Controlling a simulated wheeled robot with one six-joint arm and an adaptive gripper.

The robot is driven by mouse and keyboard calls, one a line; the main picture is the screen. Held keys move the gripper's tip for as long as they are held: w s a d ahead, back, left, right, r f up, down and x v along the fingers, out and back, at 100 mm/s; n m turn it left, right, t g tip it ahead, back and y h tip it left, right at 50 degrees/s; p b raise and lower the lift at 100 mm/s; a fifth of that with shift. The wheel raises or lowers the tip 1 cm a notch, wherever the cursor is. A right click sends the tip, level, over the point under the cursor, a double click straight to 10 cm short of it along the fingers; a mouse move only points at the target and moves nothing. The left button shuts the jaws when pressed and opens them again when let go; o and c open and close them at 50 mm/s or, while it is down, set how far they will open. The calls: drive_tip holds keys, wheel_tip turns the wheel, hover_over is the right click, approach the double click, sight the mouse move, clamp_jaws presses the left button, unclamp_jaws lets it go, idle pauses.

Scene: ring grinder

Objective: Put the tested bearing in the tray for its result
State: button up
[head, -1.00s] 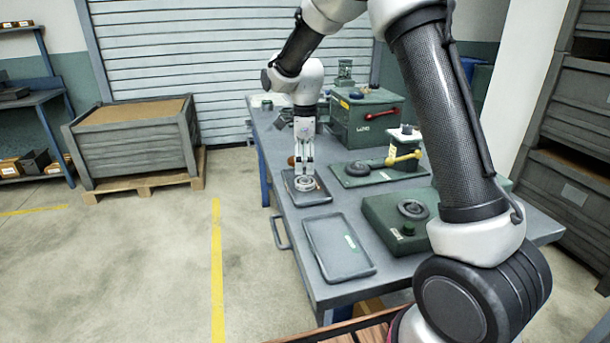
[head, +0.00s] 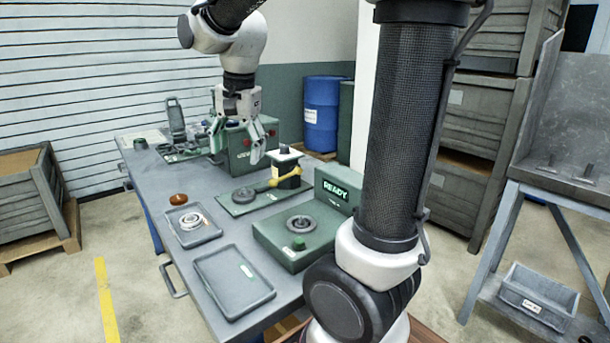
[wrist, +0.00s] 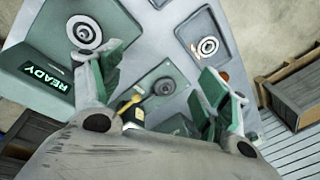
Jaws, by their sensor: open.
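A silver ring-shaped bearing (head: 190,221) lies in the far grey tray (head: 207,238); it also shows in the wrist view (wrist: 208,46). A small orange-and-white mark shows beside it in that tray. The near tray (head: 233,304) is empty, with a green label on its floor. My gripper (head: 238,143) is open and empty, raised above the back of the bench and apart from both trays. The wrist view shows its spread fingers (wrist: 155,75) with nothing between them. The green tester (head: 275,250) has a dark round seat on top and a display reading READY (head: 335,190).
A green plate with a dark disc (head: 243,195) and a yellow-handled post (head: 286,172) stands mid-bench. A green box (head: 240,150) is behind it, below my gripper. A brown rounded object (head: 179,199) sits behind the far tray. A blue drum (head: 322,112) stands beyond the bench.

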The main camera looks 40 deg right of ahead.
drive_tip(key=s+d+f+n+t, duration=0.1)
drive_tip(key=s+d+n, duration=0.1)
drive_tip(key=s+n, duration=0.3)
drive_tip(key=s+d+f+n+t, duration=0.1)
drive_tip(key=s+d+n, duration=0.2)
drive_tip(key=s, duration=1)
drive_tip(key=n, duration=0.3)
drive_tip(key=shift+d, duration=0.2)
drive_tip(key=shift+s, duration=0.1)
